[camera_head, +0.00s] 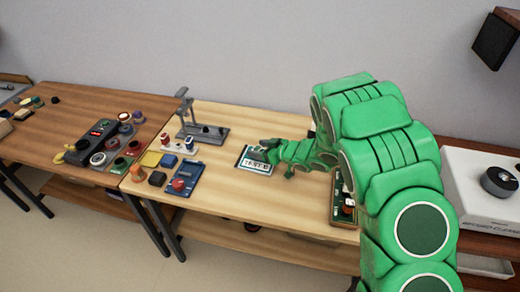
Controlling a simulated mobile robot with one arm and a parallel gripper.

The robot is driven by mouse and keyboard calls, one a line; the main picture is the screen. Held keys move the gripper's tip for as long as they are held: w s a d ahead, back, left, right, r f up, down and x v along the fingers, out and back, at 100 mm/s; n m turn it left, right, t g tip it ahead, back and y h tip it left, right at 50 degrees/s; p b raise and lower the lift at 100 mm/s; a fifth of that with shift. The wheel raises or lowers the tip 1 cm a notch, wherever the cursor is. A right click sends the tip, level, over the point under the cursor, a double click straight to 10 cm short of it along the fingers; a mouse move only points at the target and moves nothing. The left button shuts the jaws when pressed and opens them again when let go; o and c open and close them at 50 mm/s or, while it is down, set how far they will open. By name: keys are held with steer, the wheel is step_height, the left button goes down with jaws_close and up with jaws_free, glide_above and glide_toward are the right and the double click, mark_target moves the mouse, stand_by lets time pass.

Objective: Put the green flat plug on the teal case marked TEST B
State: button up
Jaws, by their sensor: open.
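A small flat case with a pale, teal-edged face and dark lettering (248,164) lies on the middle table. The lettering is too small to read surely, and its right part is covered by my gripper. My gripper (273,155), at the end of my green arm, is over the right edge of this case. Its jaws are open; I cannot tell whether it touches the case. I cannot surely pick out the green flat plug. A small green piece (37,101) lies at the far left, too small to identify.
A metal stand (205,133) is at the back of the middle table. A blue block with a red knob (179,187) and several small coloured parts are on its left. A dark panel with round knobs (103,145) lies on the left table. The front of the middle table (265,205) is clear.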

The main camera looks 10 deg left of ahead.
steer(key=shift+s+d+r, duration=0.15)
steer(key=shift+d+r, duration=0.15)
steer(key=shift+d, duration=0.05)
steer(key=v, duration=1.1)
